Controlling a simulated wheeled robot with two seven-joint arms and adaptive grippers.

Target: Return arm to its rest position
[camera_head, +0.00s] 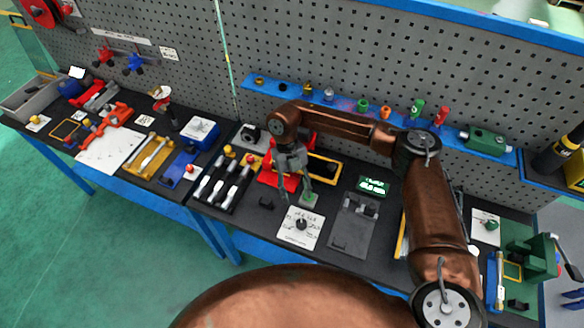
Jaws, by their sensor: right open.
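My right arm, copper-brown, comes in from the lower right and reaches left across the workbench (262,218). Its grey gripper (296,188) points down over the middle of the bench, with its fingers apart and nothing visible between them. A red stand (268,174) is just behind and left of the fingers, partly hidden by them. A small green piece (309,198) is close to the right fingertip; I cannot tell whether they touch. A white card with a dark knob (291,236) lies in front of the gripper. My left gripper is not in view.
A black tray with several light-handled tools (214,204) is left of the gripper. A grey plate (351,238) and a green box (373,186) are to its right. A blue shelf (343,102) with small parts runs along the pegboard (300,40) behind. Left, more trays and red tools crowd the bench.

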